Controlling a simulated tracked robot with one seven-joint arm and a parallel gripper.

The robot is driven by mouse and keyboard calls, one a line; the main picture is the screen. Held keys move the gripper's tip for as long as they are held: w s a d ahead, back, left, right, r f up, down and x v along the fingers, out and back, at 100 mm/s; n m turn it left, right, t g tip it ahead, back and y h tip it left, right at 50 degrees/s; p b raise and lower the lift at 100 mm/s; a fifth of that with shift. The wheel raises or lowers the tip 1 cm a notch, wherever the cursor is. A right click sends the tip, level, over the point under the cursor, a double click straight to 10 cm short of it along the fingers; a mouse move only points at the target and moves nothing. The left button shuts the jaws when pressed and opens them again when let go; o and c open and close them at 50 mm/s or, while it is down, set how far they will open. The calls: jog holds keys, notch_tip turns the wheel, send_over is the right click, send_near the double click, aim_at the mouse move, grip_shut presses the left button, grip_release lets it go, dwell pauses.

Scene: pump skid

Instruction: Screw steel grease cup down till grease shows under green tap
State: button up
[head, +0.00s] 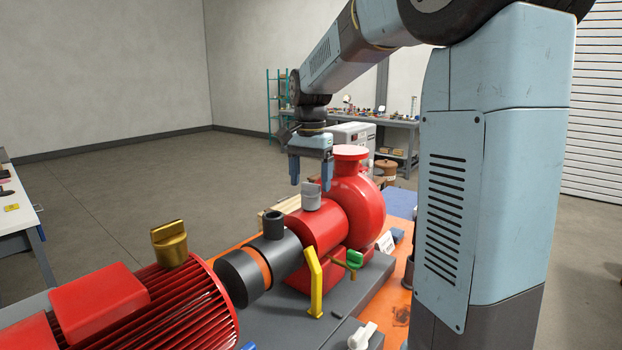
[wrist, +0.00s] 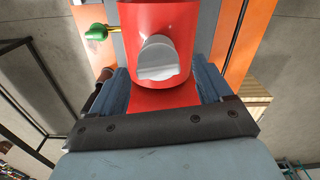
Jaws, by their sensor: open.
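The steel grease cup (head: 311,196) is a light grey cap with a raised grip bar, standing on the red bearing housing (head: 317,232) of the pump. In the wrist view the cup (wrist: 158,58) lies ahead of and between the jaws. My gripper (head: 310,177) is open and empty, pointing down just above the cup; I cannot tell any contact. In the wrist view its blue fingers (wrist: 160,95) stand apart on either side of the red housing. The green tap (head: 354,259) is on a brass pipe at the housing's lower right. No grease is visible under it.
A brass-coloured cup (head: 170,244) stands on the red motor (head: 150,305), and a black one (head: 273,226) on the dark coupling section. A yellow bent bar (head: 314,285) rises in front of the housing. The red pump casing (head: 352,195) stands close behind my gripper.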

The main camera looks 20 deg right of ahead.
aim_at(311, 183)
notch_tip(311, 183, up, 14)
jog(key=shift+f, duration=0.25)
jog(key=shift+c, duration=0.3)
dwell(0.8)
jog(key=shift+n, duration=0.3)
jog(key=shift+c, duration=1.4)
jog(key=n, duration=0.2)
jog(key=shift+a+n, duration=0.1)
jog(key=shift+n, duration=0.3)
jog(key=c, duration=0.3)
jog(key=shift+n, duration=0.9)
jog(key=shift+c, duration=0.4)
notch_tip(311, 183, down, 14)
jog(key=n, duration=1.2)
jog(key=shift+s+r+n, duration=0.1)
jog(key=shift+n, duration=0.2)
